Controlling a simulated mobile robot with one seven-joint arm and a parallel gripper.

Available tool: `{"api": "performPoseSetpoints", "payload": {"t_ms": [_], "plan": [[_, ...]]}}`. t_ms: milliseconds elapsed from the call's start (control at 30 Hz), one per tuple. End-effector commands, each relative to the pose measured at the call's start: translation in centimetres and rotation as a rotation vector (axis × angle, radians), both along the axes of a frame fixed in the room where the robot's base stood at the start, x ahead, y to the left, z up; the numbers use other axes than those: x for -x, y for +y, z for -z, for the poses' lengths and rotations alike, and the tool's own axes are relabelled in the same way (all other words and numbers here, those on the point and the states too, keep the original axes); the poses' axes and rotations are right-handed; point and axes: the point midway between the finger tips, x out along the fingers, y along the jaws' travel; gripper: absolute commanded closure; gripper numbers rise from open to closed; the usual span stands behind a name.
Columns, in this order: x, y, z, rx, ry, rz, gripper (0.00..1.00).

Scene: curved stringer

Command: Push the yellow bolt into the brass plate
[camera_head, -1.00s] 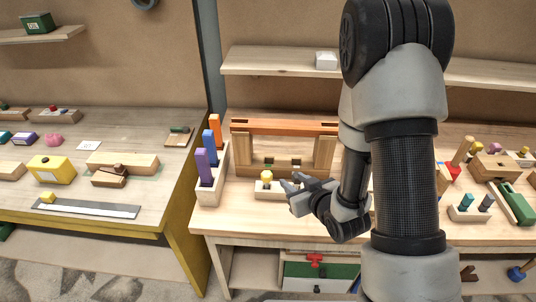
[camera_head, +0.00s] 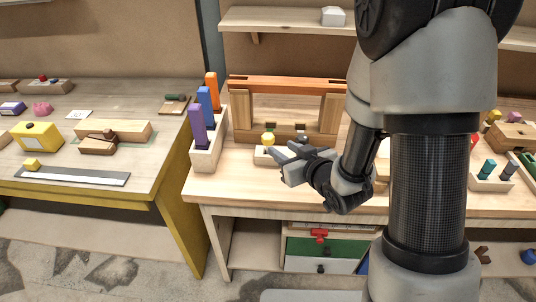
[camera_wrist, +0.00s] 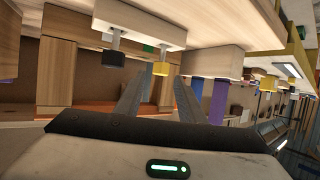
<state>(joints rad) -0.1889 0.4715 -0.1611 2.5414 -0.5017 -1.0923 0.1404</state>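The yellow bolt (camera_head: 268,139) stands in a small pale block (camera_head: 261,158) on the workbench. In the wrist view, which shows the scene upside down, the yellow bolt (camera_wrist: 161,68) has a bare metal shank between its head and the pale block (camera_wrist: 145,22). A black bolt (camera_wrist: 114,60) stands beside it in the same block. My gripper (camera_head: 277,149) is just right of and in front of the yellow bolt. In the wrist view my gripper (camera_wrist: 157,95) is open, its fingers apart and empty, pointing toward the bolts. I cannot make out a brass plate.
Behind the block stands a wooden arch with an orange beam (camera_head: 285,84). To the left a pale rack (camera_head: 208,155) holds upright purple, blue and orange bars. Drawers (camera_head: 320,253) are below the bench.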

Motion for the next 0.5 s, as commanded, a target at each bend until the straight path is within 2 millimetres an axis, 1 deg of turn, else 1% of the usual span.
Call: {"api": "performPoseSetpoints", "payload": {"t_ms": [33,233,300,500], "plan": [[-0.3,0.2,0.7,0.0,-0.006,-0.002,0.64],[-1.1,0.6,0.9,-0.001,-0.005,0.002,0.64],[-2.0,1.1,0.9,0.002,0.001,0.001,0.64],[-4.9,2.7,2.3,0.003,0.001,-0.001,0.64]]}}
